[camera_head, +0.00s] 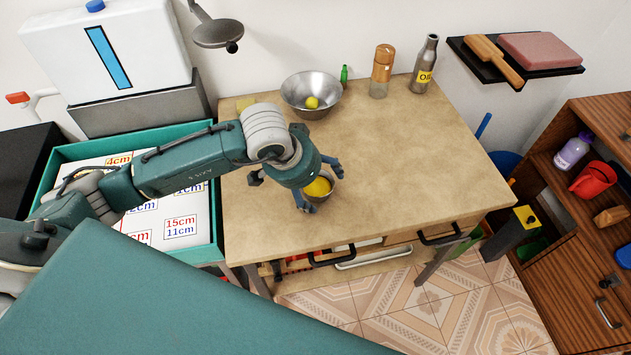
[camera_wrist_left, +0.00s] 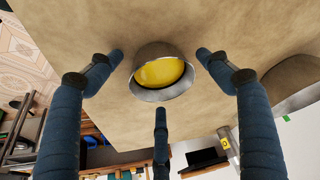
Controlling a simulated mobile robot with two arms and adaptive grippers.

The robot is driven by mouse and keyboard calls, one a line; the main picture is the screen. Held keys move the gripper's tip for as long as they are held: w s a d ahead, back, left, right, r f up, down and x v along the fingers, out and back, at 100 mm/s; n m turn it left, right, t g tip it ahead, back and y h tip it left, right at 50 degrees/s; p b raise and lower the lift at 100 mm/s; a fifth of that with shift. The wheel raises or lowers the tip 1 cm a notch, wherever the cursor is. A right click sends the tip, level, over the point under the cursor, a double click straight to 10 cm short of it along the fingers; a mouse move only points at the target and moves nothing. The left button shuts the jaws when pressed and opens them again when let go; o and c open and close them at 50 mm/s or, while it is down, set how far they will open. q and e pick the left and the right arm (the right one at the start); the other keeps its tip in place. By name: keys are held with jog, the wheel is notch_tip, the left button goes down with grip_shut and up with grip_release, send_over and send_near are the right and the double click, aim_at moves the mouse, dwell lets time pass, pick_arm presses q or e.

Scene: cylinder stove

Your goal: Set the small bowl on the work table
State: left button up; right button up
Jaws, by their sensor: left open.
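The small metal bowl (camera_head: 326,197) stands on the work table (camera_head: 420,160), toward its front left part. Its inside shows yellow; I cannot tell whether this is a content or the bowl's own surface. In the left wrist view the small bowl (camera_wrist_left: 163,90) lies between the spread blue fingers. My left gripper (camera_head: 320,187) is open around the bowl, with fingers on both sides, and partly hides it in the head view. In the left wrist view, small gaps show between fingertips and bowl. My right gripper is not in view.
A large metal bowl (camera_head: 311,101) with a yellow ball stands at the back of the table, near an orange-capped bottle (camera_head: 382,72) and an oil bottle (camera_head: 425,65). A green-rimmed box (camera_head: 214,190) adjoins the table's left side.

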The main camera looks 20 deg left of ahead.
pick_arm(q)
jog(key=b+v, duration=0.1)
jog(key=v, duration=1.1)
